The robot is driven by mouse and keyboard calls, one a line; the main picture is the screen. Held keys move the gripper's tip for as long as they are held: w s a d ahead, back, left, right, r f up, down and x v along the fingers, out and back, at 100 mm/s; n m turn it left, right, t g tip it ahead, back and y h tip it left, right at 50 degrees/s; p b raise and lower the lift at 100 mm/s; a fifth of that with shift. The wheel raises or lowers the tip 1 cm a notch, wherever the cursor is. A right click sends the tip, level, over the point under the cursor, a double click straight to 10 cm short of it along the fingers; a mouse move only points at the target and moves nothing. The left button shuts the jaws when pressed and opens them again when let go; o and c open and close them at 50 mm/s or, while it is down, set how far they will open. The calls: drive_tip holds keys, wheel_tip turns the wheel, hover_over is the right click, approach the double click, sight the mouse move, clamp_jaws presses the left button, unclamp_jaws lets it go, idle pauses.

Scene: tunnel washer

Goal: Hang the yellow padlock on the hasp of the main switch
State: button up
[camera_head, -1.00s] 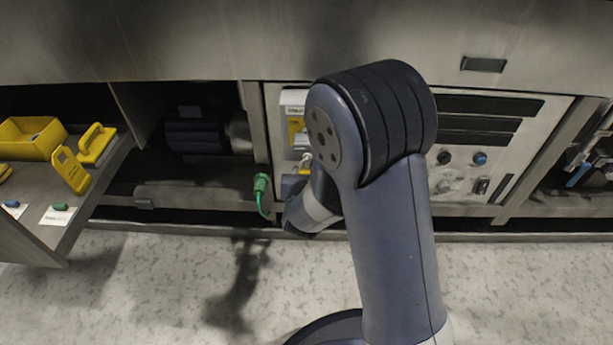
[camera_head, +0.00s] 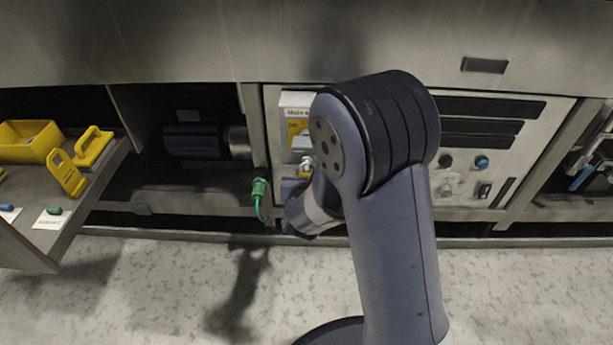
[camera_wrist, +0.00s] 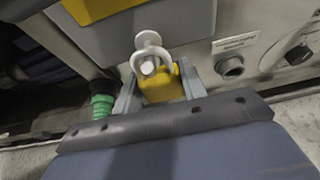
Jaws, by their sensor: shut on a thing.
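The yellow padlock (camera_wrist: 160,86) is between the two fingers of my gripper (camera_wrist: 158,90), which is shut on it. Its pale shackle (camera_wrist: 151,45) stands up from the body, towards the grey box of the main switch. A small pale round end shows within the shackle's loop; I cannot tell whether it is part of the hasp or whether the shackle is around anything. In the head view the main switch (camera_head: 296,104) has a white label and a yellow panel, partly behind my arm. The padlock (camera_head: 306,173) shows just below it.
A green connector (camera_head: 259,188) on a cable hangs left of my gripper. A control panel with knobs (camera_head: 446,161) is to the right. The floor in front is clear.

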drive_tip(key=o, duration=1.1)
drive_tip(key=p+v, duration=0.3)
drive_tip(key=v, duration=0.7)
drive_tip(key=shift+s+r, duration=0.1)
drive_tip(key=shift+s, duration=0.3)
